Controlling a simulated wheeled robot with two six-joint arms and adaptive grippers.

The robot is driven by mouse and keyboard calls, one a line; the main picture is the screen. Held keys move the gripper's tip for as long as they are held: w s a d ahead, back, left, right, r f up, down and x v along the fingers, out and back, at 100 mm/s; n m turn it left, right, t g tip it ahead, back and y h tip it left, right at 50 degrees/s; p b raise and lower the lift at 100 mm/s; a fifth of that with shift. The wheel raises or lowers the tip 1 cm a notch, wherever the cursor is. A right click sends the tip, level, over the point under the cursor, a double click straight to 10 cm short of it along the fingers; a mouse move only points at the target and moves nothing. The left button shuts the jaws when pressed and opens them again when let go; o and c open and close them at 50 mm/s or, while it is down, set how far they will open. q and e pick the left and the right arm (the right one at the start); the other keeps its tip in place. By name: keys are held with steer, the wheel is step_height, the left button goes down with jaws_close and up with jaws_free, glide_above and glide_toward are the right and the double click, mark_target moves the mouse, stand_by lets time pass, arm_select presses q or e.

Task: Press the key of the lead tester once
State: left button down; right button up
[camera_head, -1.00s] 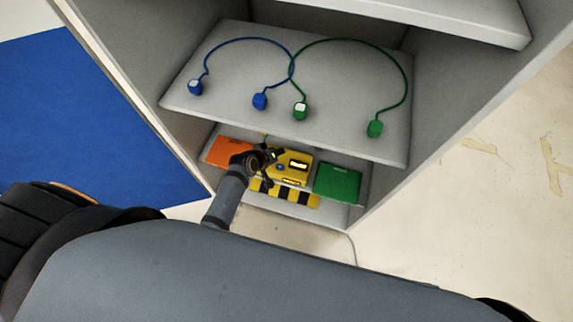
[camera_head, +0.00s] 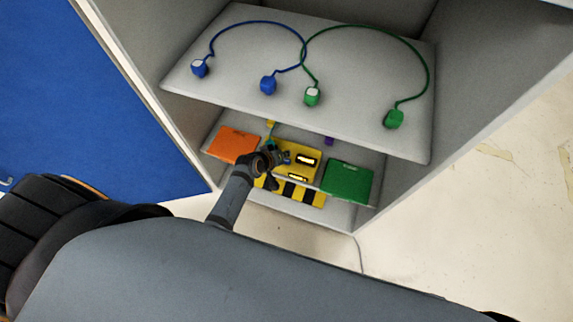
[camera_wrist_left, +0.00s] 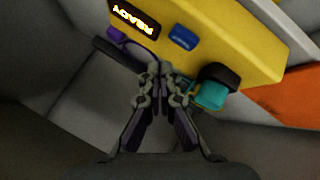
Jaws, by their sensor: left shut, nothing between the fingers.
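The lead tester (camera_head: 300,150) is a yellow box on the lower shelf, with a lit display; the left wrist view shows its yellow face (camera_wrist_left: 225,45) and the display reads READY. A blue key (camera_wrist_left: 183,37) sits on that face beside the display. My left gripper (camera_head: 272,160) is at the tester's left front in the head view and partly covers it. In the left wrist view its fingertips (camera_wrist_left: 162,70) are together and empty, near the tester's edge and short of the key in the picture. A teal piece (camera_wrist_left: 208,95) and a purple piece (camera_wrist_left: 118,36) show at that edge. My right gripper is out of view.
An orange box (camera_head: 233,145) lies left of the tester and a green box (camera_head: 348,180) right of it. A striped yellow-black strip (camera_head: 298,193) lies in front. The upper shelf (camera_head: 345,110) overhangs and carries a blue lead (camera_head: 268,85) and a green lead (camera_head: 393,118).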

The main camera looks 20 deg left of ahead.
arm_select(q)
step_height(320, 180, down, 2)
steer(key=shift+b, duration=0.35)
stand_by(0.4)
stand_by(0.7)
steer(key=shift+f, duration=0.35)
steer(key=shift+f+b, duration=0.35)
steer(key=shift+f, duration=0.1)
stand_by(0.5)
stand_by(0.4)
steer(key=shift+r+p, duration=0.9)
steer(key=shift+p, duration=0.1)
